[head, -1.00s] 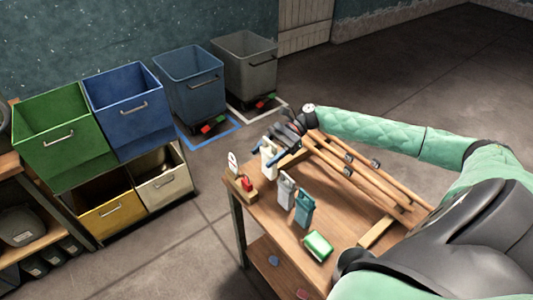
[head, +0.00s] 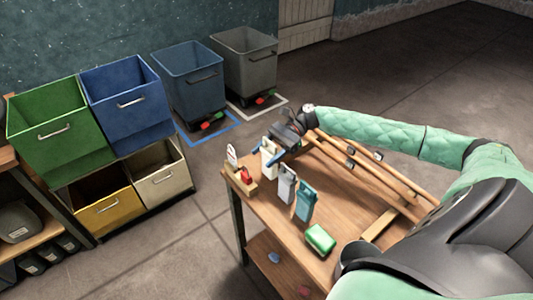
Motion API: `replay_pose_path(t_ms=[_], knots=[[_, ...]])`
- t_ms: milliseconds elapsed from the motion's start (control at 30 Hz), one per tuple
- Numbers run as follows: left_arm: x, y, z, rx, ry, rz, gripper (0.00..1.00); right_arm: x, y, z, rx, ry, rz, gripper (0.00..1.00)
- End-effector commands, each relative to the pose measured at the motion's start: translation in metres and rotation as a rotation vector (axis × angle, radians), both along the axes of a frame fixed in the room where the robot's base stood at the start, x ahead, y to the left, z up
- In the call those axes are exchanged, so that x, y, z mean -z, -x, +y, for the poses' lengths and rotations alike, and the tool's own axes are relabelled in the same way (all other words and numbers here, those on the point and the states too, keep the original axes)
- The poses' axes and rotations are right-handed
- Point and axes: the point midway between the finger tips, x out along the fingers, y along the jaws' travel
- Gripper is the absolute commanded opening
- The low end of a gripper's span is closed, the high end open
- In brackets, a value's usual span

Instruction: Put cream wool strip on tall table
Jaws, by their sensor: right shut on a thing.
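The cream wool strip (head: 268,159) is upright at the far left part of the wooden table (head: 340,225). My right gripper (head: 268,152) comes in from the right and is shut on the strip's upper part, with blue fingertips on either side. Whether the strip's lower end touches the table top cannot be told. A grey strip (head: 287,184) and a teal strip (head: 305,202) stand nearby, nearer to me. My left gripper is not in view.
A small wooden block with red and white items (head: 241,181) sits at the table's left corner. A green block (head: 320,239) lies near the front. Wooden rails (head: 372,175) lie under my right arm. Green (head: 55,130) and blue (head: 128,103) bins stand left.

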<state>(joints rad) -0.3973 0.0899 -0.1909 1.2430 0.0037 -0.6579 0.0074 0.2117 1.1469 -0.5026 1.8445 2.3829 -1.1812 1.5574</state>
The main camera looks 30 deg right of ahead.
Motion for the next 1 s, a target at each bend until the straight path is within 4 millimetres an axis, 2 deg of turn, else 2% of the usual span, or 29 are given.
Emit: replay_pose_path(t_ms=[167, 600, 1000], knots=[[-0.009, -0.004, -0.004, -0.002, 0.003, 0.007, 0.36, 0.008, 0.000, 0.000, 0.000, -0.001, 0.001, 0.31], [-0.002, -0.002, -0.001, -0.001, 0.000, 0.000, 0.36, 0.036, 0.000, 0.000, 0.000, 0.000, 0.000, 0.31], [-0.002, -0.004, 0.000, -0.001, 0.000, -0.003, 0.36, 0.042, 0.000, 0.000, 0.000, 0.000, 0.001, 0.31]])
